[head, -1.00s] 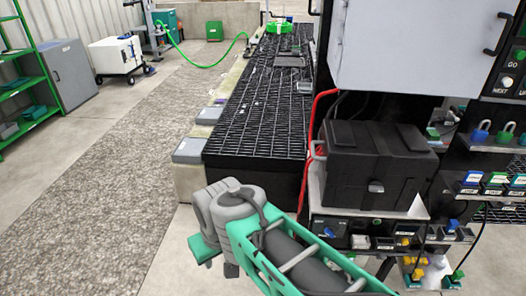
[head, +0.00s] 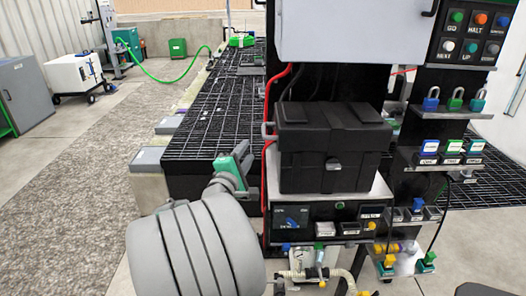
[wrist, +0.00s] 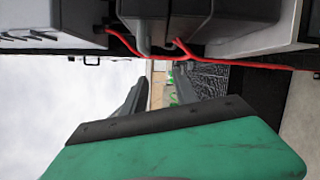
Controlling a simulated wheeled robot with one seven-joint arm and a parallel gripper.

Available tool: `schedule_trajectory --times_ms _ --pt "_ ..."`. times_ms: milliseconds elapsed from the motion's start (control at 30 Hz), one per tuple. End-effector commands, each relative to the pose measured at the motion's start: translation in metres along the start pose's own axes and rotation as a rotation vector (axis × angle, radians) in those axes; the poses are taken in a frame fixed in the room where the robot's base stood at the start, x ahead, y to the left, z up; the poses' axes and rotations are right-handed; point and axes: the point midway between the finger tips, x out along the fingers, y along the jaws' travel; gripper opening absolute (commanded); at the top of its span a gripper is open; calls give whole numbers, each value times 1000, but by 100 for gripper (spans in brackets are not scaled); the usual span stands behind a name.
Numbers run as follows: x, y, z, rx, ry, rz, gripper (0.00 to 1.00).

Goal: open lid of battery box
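The battery box (head: 330,172) is black and stands on a grey shelf in the head view. Its lid (head: 335,122) is closed, with a small grey latch (head: 333,165) on the front and a grey handle (head: 268,131) at the left. In the wrist view, turned on its side, a dark part of the box (wrist: 190,12) shows at the top edge. My gripper (wrist: 158,84) has its two dark fingers apart with nothing between them. In the head view my green wrist is just left of the box, apart from it; the fingertips are hard to make out there.
A red cable (head: 267,165) runs down beside the box's left side, close to my gripper. A light grey cabinet (head: 350,30) hangs above the box. Padlocks (head: 455,100) and a button panel (head: 476,32) are at right. A black grating (head: 215,110) lies behind my arm.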

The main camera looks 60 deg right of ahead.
Motion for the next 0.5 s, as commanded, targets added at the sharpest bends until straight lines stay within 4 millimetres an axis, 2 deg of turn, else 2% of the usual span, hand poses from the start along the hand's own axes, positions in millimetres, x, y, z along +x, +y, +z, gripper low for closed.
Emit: schedule_trajectory --times_ms 33,133,267,500 --pt "8 -7 14 -113 -45 61 34" --pt "15 3 30 -253 -91 136 34" --pt "29 12 35 -281 -101 151 34" --pt "74 19 38 -276 -98 150 34"
